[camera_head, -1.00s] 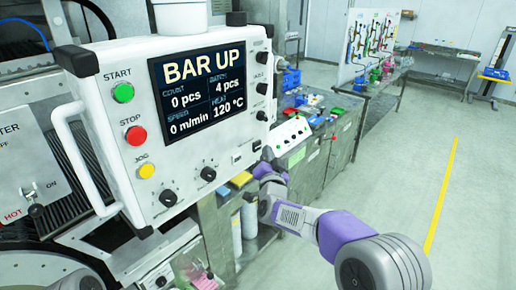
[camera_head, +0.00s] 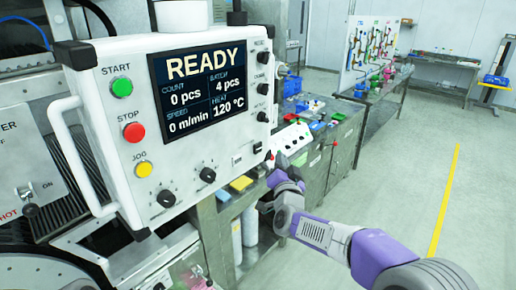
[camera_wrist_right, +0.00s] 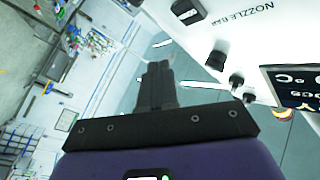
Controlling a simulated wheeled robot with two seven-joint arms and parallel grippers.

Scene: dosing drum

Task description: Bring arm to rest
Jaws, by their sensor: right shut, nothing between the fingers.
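My right arm comes in from the lower right in the head view, with its right gripper (camera_head: 277,162) just right of the white control panel's (camera_head: 170,115) lower right edge. In the right wrist view the dark fingers of this gripper (camera_wrist_right: 157,75) are together, with nothing between them. The panel's screen (camera_head: 206,90) reads READY, with 0 pcs, batch 4 pcs, 0 m/min and 120 °C. My left gripper is not in view.
Green START (camera_head: 122,87), red STOP (camera_head: 134,133) and yellow JOG (camera_head: 144,169) buttons line the panel's left side, near a white handle (camera_head: 85,160). A cluttered bench (camera_head: 320,150) stands behind my right arm. The floor (camera_head: 410,190) to the right is open.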

